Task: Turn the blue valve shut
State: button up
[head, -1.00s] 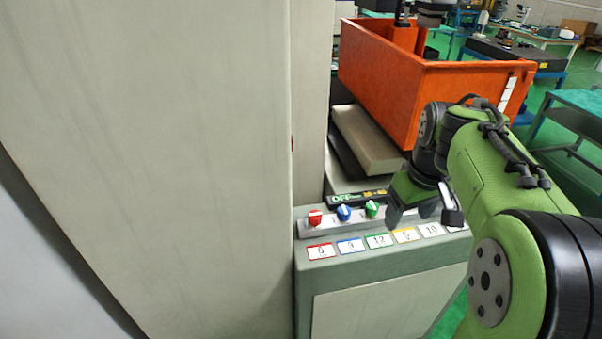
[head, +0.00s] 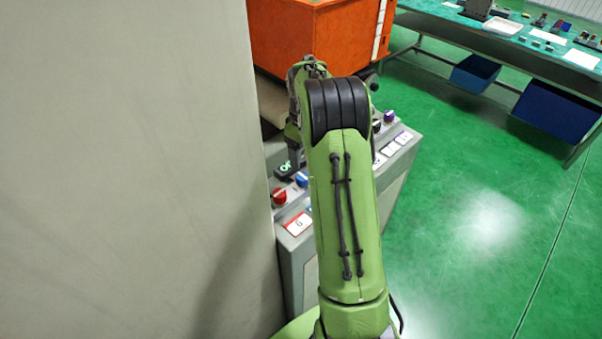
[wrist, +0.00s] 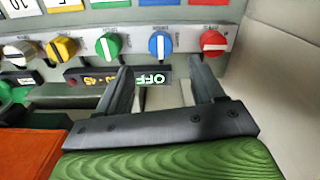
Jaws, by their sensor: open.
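The blue valve (wrist: 160,44) is a round knob with a pale pointer bar, in a row on a grey panel. In the wrist view it lies ahead of my gripper (wrist: 161,66), between the lines of the two fingers. My gripper is open and empty, and its fingertips appear short of the knob. In the head view the blue valve (head: 302,179) shows beside my arm, and my gripper is mostly hidden behind the arm.
A red knob (wrist: 213,43) stands on one side of the blue valve and a green knob (wrist: 108,46) on the other. Yellow and silver knobs follow. A lit OFF display (wrist: 150,79) lies near the fingers. A large pale cabinet wall (head: 130,150) and an orange bin (head: 320,40) stand close.

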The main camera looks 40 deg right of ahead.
aim_at(303, 176)
notch_tip(303, 176, down, 7)
jog(key=shift+f, duration=0.2)
jog(key=shift+w+f, duration=0.1)
jog(key=shift+f, duration=0.45)
jog(key=c, duration=1.1)
jog(key=shift+o, duration=0.2)
